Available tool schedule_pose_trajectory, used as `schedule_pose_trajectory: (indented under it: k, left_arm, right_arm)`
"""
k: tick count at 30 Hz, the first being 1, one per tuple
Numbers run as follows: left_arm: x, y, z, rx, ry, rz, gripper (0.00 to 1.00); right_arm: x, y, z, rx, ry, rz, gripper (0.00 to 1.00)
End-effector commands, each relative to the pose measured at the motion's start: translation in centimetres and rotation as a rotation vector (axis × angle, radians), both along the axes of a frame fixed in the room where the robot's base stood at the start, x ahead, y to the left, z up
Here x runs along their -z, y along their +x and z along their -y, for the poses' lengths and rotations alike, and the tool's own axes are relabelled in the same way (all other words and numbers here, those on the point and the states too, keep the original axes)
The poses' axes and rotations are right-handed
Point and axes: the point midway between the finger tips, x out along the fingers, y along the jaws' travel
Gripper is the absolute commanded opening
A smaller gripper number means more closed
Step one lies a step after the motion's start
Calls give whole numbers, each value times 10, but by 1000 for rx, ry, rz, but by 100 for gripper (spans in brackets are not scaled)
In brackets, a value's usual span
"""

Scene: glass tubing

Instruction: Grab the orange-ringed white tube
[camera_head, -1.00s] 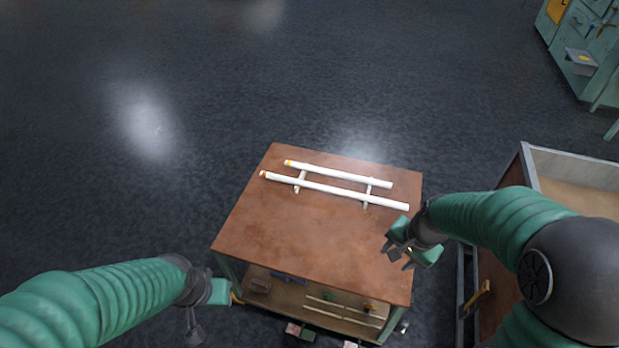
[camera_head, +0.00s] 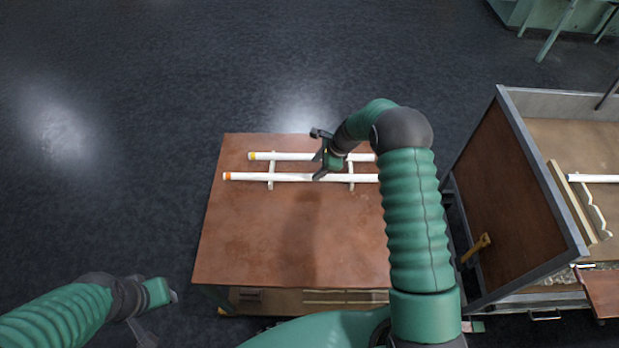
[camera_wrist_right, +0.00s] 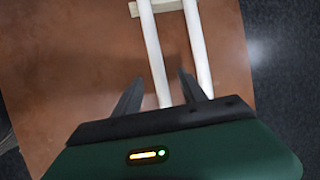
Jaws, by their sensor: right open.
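The orange-ringed white tube (camera_head: 262,177) lies across two pale supports on the brown table, its orange end at the left. A yellow-ringed white tube (camera_head: 278,156) lies parallel behind it. My right gripper (camera_head: 319,155) is open above the tubes, near mid-length, and hides part of them. In the right wrist view the orange-ringed tube (camera_wrist_right: 155,60) runs between the two open fingers (camera_wrist_right: 160,88). The other tube (camera_wrist_right: 194,40) passes by the right finger. Contact cannot be told. My left gripper (camera_head: 158,308) is empty, low at the left, off the table; its jaws are unclear.
The brown table top (camera_head: 250,240) is clear in front of the tubes. A pale support (camera_head: 271,170) crosses under the tubes on the left. At the right stands a metal-framed bin (camera_head: 515,190) holding another white tube (camera_head: 595,178) on a rack.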

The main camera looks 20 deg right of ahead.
Motion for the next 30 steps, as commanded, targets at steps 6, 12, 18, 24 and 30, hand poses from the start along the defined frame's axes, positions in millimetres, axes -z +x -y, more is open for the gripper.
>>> schedule_pose_trajectory:
  k: [6, 12, 18, 24, 30]
  left_arm:
    - [3, 0, 0, -1, 0, 1, 36]
    - [6, 0, 0, 0, 0, 0, 36]
    - [6, 0, 0, 0, 0, 0, 36]
    - [6, 0, 0, 0, 0, 0, 36]
    - [6, 0, 0, -1, 0, 0, 36]
  right_arm:
    - [23, 5, -7, -2, 0, 2, 49]
    - [56, 15, -17, -2, 0, 1, 49]
    - [60, 18, -18, -2, -1, 4, 49]
    - [59, 17, -18, -2, -1, 4, 32]
    - [60, 18, -18, -2, -1, 3, 6]
